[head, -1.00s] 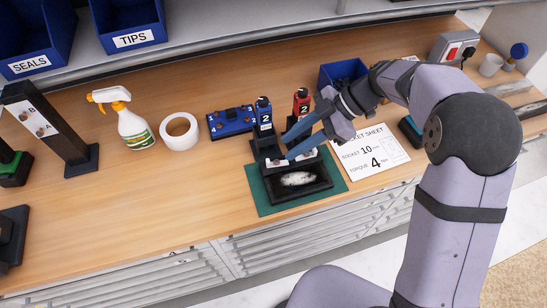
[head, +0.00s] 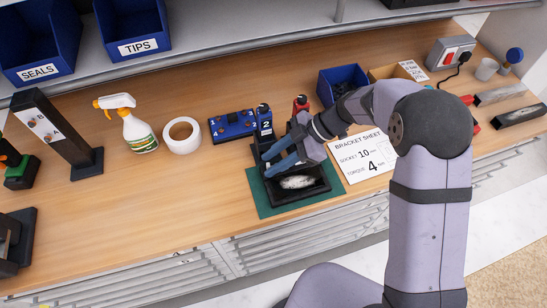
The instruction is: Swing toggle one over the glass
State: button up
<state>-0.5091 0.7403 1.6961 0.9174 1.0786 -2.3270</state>
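A black frame (head: 296,199) lies on a green mat (head: 262,201) near the bench's front edge. A whitish, glossy patch (head: 297,182) shows inside it, which seems to be the glass. My gripper (head: 272,162) reaches in from the right, its two blue fingers over the frame's back left part. The fingers look apart, with nothing visible between them. They and the wrist cover the frame's back edge, so I cannot make out toggle one or whether a finger touches it. A blue-topped black post marked 2 (head: 265,123) stands just behind the fingers.
A red-topped post (head: 300,104) stands close behind my wrist. A blue block with numbers (head: 232,124), a tape roll (head: 182,135) and a spray bottle (head: 138,130) stand left. A bracket sheet (head: 362,158) lies right.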

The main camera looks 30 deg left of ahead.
grip_shut()
